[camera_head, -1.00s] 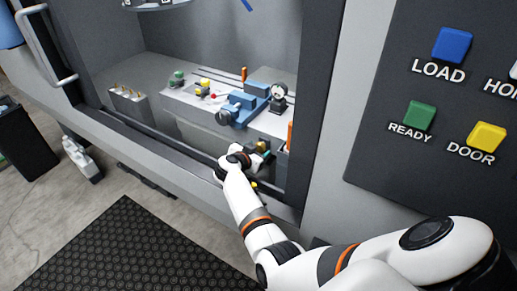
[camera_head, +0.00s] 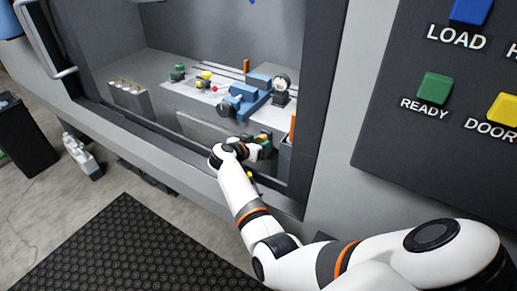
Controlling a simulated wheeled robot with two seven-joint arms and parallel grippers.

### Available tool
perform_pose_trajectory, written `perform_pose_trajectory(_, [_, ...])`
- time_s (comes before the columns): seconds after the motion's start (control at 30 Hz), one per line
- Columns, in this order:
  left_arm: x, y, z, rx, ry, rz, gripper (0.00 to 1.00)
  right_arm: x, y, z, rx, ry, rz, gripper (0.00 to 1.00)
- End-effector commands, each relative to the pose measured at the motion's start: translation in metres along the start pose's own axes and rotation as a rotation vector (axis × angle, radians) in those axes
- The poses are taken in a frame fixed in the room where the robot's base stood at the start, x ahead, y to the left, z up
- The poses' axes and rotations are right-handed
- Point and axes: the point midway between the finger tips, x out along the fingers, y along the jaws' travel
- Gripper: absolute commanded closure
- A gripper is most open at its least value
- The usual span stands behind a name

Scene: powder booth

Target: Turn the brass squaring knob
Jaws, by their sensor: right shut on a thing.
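My right arm reaches into the open machine bay, and its gripper (camera_head: 256,149) is small and partly hidden by my own wrist. The gripper is at the front of the work table, just below the blue vise (camera_head: 244,98). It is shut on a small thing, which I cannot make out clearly. A small green and yellow-orange thing (camera_head: 264,138) is right at the fingertips. I cannot tell whether this is the brass squaring knob. My left gripper is out of view.
A round dial gauge (camera_head: 281,84) stands right of the vise. A grey rack (camera_head: 128,96) with several brass-coloured pins is at left. The bay's right frame and the button panel (camera_head: 440,140) flank my arm. A black mat (camera_head: 130,250) lies on the floor.

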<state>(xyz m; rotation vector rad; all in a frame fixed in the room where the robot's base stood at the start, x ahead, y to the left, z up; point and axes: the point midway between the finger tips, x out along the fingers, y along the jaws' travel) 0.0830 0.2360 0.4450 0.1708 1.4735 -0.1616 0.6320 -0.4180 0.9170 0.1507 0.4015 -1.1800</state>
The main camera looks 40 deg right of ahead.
Motion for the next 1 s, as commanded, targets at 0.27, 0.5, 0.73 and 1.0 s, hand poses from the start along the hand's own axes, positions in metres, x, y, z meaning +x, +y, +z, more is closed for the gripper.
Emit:
perform_pose_trajectory(0.27, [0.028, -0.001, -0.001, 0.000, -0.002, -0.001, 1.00, 0.002, 0.001, -0.001, -0.180, -0.006, -0.075, 0.87])
perform_pose_trajectory(0.5, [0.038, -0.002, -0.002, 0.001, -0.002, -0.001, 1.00, 0.001, 0.001, 0.001, -0.284, -0.005, -0.118, 0.87])
perform_pose_trajectory(0.73, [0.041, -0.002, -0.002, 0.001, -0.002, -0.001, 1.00, 0.001, 0.001, 0.002, -0.325, -0.005, -0.134, 0.87])
perform_pose_trajectory(1.0, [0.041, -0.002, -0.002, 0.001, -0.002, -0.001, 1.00, 0.001, 0.001, 0.003, -0.329, -0.005, -0.136, 0.87])
